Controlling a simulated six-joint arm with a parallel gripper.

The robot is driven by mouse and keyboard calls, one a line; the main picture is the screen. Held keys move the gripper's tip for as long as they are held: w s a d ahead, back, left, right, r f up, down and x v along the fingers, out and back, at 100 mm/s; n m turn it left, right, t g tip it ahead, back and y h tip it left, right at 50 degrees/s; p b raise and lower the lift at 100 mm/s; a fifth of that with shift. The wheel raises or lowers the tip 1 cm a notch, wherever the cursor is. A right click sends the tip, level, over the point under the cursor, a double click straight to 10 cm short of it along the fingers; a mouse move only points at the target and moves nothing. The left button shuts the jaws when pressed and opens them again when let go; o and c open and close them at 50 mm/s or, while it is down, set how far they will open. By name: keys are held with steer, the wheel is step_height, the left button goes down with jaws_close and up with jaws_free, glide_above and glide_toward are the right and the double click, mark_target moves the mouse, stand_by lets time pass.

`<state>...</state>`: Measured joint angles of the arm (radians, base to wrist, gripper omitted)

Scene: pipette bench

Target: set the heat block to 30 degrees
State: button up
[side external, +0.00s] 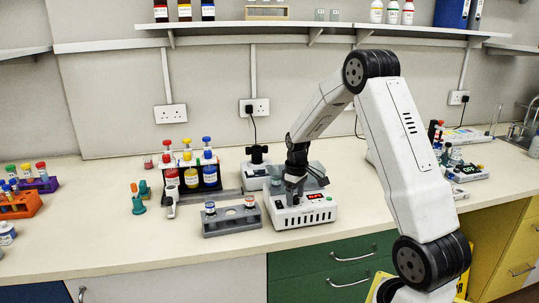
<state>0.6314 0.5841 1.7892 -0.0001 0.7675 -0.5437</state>
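The heat block (307,217) is a white box near the middle of the bench, with a small lit red display (315,197) on its upper face. The digits are too small to read. A row of small marks or controls runs along its front and is also too small to make out. My gripper (293,199) points down over the left part of the heat block, just at or above its top. I cannot tell whether it touches. The fingers are dark and close together, and their opening cannot be made out. My wrist hides part of the block's back.
A grey rack (232,222) with small vials stands just left of the heat block. A white device with a black top (257,155) is behind it. Capped bottles (190,171) stand farther left, near a pipette (172,199).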

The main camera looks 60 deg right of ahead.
mark_target(295, 196)
steer(key=shift+r, duration=3.9)
steer(key=shift+a, duration=0.45)
steer(key=s+a+f+t, duration=0.1)
steer(key=s+a, duration=0.2)
steer(key=a, duration=0.5)
steer(key=s+a+f, duration=0.2)
steer(key=s+a, duration=0.1)
steer(key=a, duration=0.6)
steer(key=s+a+f+n+t, duration=0.1)
steer(key=s+a+f, duration=0.1)
steer(key=a, duration=0.7)
steer(key=shift+s+t, duration=0.3)
steer(key=shift+s, duration=0.15)
